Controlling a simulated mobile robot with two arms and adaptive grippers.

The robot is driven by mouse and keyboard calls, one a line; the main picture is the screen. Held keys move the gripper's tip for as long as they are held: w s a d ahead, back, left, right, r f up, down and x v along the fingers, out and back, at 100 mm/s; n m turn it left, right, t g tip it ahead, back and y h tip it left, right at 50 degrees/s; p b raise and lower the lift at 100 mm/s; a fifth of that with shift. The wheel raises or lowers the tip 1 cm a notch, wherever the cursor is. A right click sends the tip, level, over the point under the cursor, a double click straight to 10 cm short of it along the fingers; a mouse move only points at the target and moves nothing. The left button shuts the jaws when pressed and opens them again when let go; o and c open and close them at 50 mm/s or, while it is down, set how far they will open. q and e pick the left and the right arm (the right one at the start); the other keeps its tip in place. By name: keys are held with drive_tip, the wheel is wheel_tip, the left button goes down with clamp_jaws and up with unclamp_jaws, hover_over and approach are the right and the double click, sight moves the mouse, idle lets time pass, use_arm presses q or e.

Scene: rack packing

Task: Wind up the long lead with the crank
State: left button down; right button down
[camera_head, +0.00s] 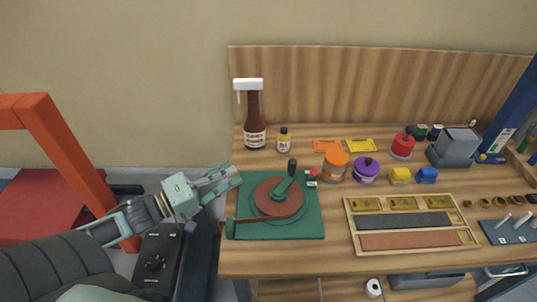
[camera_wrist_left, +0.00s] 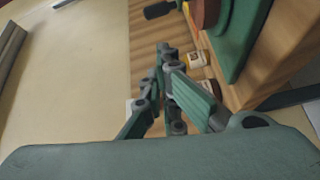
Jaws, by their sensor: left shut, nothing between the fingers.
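The winder has a green base plate (camera_head: 308,226) at the left end of the bench. A round reddish-brown disc (camera_head: 265,196) sits on it, with a green crank (camera_head: 284,188) ending in an upright dark knob (camera_head: 292,167). A reddish-brown strip, perhaps the lead (camera_head: 262,221), runs from the disc to the plate's left edge. My left gripper (camera_head: 236,172) is shut and empty beside the plate's back left corner, apart from the knob. In the left wrist view its fingers (camera_wrist_left: 163,50) are together, with the green plate (camera_wrist_left: 245,35) at upper right. My right gripper is not in view.
A brown bottle (camera_head: 255,133) and a small yellow-labelled bottle (camera_head: 284,141) stand behind the winder. Orange (camera_head: 335,166) and purple (camera_head: 366,171) jars stand right of it. A wooden tray (camera_head: 350,222) lies further right. An orange-red frame (camera_head: 55,145) stands left of the bench.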

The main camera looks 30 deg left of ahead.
sight(279, 188)
use_arm(q)
drive_tip(key=w+d+n, duration=0.1)
drive_tip(key=w, duration=0.1)
drive_tip(key=w+d+p, duration=0.1)
drive_tip(key=w, duration=0.2)
drive_tip(key=w+d+n+y, duration=0.1)
drive_tip(key=w, duration=0.2)
drive_tip(key=shift+w+d+n+p, duration=0.2)
drive_tip(key=shift+d+n+p, duration=0.1)
drive_tip(key=shift+p, duration=0.05)
drive_tip(key=d, duration=0.1)
drive_tip(key=w+d+p, duration=0.1)
drive_tip(key=d, duration=0.1)
drive_tip(key=shift+w+d, duration=0.1)
drive_tip(key=shift+d, duration=0.25)
drive_tip(key=shift+f, duration=0.1)
